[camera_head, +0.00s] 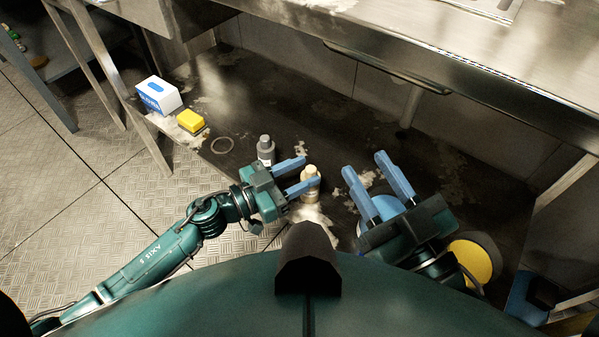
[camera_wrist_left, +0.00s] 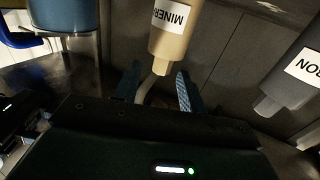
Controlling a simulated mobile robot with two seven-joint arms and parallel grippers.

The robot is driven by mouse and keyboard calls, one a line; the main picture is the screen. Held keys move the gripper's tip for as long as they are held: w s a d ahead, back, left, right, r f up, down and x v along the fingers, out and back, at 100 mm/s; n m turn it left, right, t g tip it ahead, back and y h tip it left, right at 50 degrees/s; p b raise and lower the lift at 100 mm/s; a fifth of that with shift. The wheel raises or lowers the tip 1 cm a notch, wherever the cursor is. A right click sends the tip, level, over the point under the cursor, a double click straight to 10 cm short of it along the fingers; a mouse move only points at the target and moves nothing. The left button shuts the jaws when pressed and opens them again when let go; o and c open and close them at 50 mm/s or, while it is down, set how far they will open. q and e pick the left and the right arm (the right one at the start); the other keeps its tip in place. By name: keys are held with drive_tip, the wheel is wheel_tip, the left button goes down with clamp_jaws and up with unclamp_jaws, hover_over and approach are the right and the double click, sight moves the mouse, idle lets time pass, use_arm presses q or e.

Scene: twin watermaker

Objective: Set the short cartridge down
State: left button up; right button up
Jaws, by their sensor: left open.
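A beige cartridge (camera_head: 310,190) with a white label stands upright on the dark shelf, close to the fingertips of my left gripper (camera_head: 310,171). In the left wrist view the beige cartridge (camera_wrist_left: 172,42), its label starting "MINER", shows upside down just beyond the finger ends. My left gripper is open, its fingers apart; I cannot tell if they touch it. A grey cartridge (camera_head: 265,148) stands behind and to the left; it also shows in the left wrist view (camera_wrist_left: 283,88). My right gripper (camera_head: 364,165) is open and empty to the right.
A blue-and-white box (camera_head: 158,97) and a yellow block (camera_head: 191,121) lie at the shelf's left. A dark ring (camera_head: 222,146) lies flat near them. A blue round thing (camera_head: 385,207) is partly hidden under my right gripper. The steel counter (camera_head: 455,70) overhangs the back.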

use_arm(q)
drive_tip(key=p+v, duration=0.2)
drive_tip(key=v, duration=1)
use_arm(e)
drive_tip(key=shift+d+f+h, duration=0.1)
drive_tip(key=shift+d+h, duration=0.1)
drive_tip(key=shift+h, duration=0.1)
use_arm(q)
drive_tip(key=shift+d+f, duration=0.1)
